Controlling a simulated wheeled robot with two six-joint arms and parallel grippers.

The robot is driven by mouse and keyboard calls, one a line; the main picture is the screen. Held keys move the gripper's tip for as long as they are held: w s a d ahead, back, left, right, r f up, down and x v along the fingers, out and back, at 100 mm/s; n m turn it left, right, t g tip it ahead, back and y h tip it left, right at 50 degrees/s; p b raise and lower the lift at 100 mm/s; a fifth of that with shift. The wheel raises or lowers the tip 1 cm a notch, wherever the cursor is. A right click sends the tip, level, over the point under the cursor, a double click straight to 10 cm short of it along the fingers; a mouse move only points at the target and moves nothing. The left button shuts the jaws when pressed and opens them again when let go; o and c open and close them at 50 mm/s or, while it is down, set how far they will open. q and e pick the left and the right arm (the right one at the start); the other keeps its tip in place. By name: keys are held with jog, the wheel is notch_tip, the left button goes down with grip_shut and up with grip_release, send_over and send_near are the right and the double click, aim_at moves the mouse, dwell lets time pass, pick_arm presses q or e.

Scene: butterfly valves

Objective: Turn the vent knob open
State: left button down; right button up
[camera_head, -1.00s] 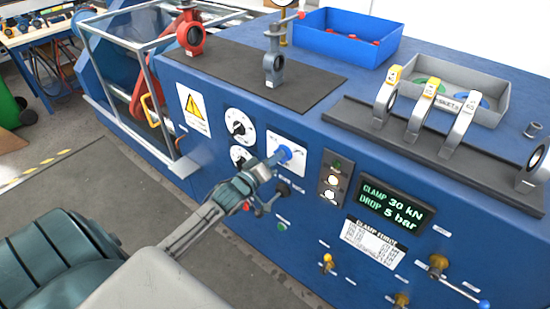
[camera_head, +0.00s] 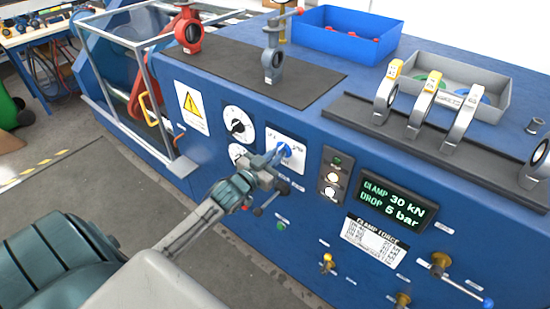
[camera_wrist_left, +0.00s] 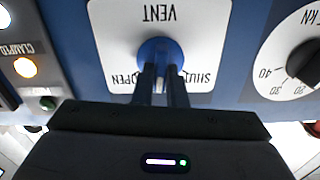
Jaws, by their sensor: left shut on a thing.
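The blue vent knob (camera_head: 285,150) sits on a white plate (camera_head: 272,143) on the front of the blue machine. My left gripper (camera_head: 279,156) is shut on the knob, its arm coming up from the lower left. In the left wrist view the plate is upside down, with VENT at the top, OPEN at lower left and SHUT at lower right. There the round blue knob base (camera_wrist_left: 159,50) shows past the two dark fingers (camera_wrist_left: 160,82), which are close together. My right gripper is not in view.
A black-knobbed dial (camera_head: 238,126) is left of the plate. A button panel (camera_head: 334,175) and a green-lit display (camera_head: 392,205) are to the right. The metal frame (camera_head: 145,90) stands at the left.

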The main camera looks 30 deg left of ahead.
pick_arm(q)
jog(key=shift+d+f+m+b, duration=0.1)
jog(key=shift+m+b, duration=0.85)
jog(key=shift+m, duration=1.65)
jog(key=shift+d+f+m+b, duration=0.1)
jog(key=shift+m+b, duration=0.8)
jog(key=shift+m, duration=1.7)
jog(key=c, duration=1.5)
grip_release()
jog(key=shift+o, duration=0.2)
jog(key=shift+s, duration=0.15)
